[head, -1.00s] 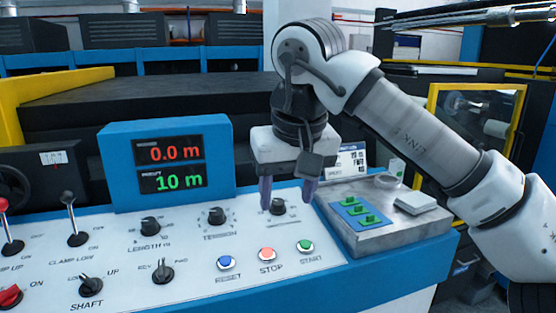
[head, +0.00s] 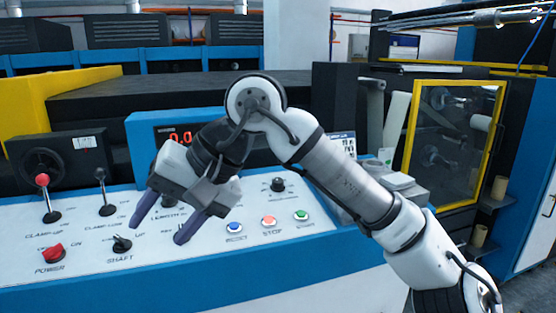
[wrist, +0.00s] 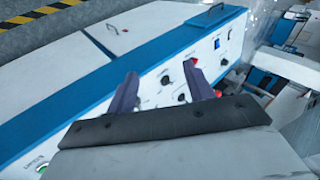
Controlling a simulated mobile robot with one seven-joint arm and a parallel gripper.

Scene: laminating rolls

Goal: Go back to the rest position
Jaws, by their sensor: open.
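My gripper (head: 160,222) is open and empty in the head view. It hangs tilted in front of the control panel (head: 310,208), its two purple-grey fingers pointing down and left. My gripper hides the length knob's surroundings and part of the digital display (head: 178,137). In the wrist view both fingers of my gripper (wrist: 160,92) stand apart with nothing between them. The panel (wrist: 148,85) and its blue front show beyond them.
The panel carries a red-topped lever (head: 43,182), a black lever (head: 102,180), a red power switch (head: 53,252), and blue (head: 235,228), pink (head: 269,221) and green (head: 301,215) buttons. A yellow-framed window (head: 455,140) stands at right. The space before the panel looks clear.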

